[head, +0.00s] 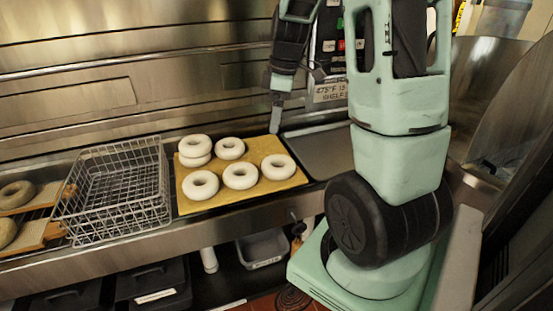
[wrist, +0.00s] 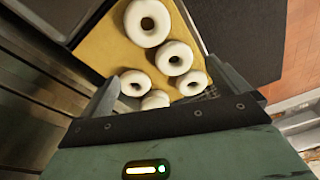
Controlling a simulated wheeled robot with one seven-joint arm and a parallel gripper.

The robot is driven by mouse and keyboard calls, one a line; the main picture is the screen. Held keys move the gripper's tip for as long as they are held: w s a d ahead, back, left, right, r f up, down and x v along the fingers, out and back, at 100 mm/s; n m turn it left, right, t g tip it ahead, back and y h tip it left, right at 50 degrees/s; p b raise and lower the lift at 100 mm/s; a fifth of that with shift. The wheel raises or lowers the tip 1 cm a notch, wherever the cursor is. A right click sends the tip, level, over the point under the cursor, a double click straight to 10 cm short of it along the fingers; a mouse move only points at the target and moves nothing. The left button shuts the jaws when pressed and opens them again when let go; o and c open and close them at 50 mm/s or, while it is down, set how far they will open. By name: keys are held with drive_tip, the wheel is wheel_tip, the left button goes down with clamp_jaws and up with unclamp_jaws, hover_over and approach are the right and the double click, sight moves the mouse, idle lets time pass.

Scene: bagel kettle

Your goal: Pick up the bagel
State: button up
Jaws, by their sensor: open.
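Several pale ring-shaped bagels lie on a yellow board (head: 222,201). One bagel (head: 278,167) is at the right, one (head: 240,175) at front middle, one (head: 200,185) at front left, one (head: 230,148) at the back. At the back left a bagel (head: 194,146) appears stacked on another. My gripper (head: 275,118) is at the board's back right corner, apart from the bagels. In the wrist view my gripper (wrist: 167,84) is open and empty, its fingers wide apart. A large-looking bagel (wrist: 148,22) lies ahead; smaller-looking ones show between the fingers.
A wire basket (head: 115,190) stands left of the board. Further left, bagels (head: 15,194) lie on wooden boards. A dark flat surface (head: 322,152) to the right is clear. A metal wall (head: 130,95) runs close behind.

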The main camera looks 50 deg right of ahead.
drive_tip(key=s+d, duration=0.1)
drive_tip(key=d, duration=0.2)
drive_tip(key=p, duration=0.2)
hover_over(279, 160)
drive_tip(key=s, duration=0.2)
wheel_tip(279, 160, down, 10)
drive_tip(key=shift+w+a+f+p, duration=0.15)
drive_tip(key=shift+a+f+p, duration=0.15)
drive_tip(key=shift+f, duration=0.8)
drive_tip(key=shift+w+a+f+p, duration=0.2)
drive_tip(key=shift+f+p, duration=0.25)
drive_tip(key=shift+f, duration=0.7)
drive_tip(key=shift+w+a+f+p, duration=0.2)
drive_tip(key=shift+f+p, duration=0.15)
drive_tip(key=shift+f, duration=0.75)
drive_tip(key=c, duration=0.7)
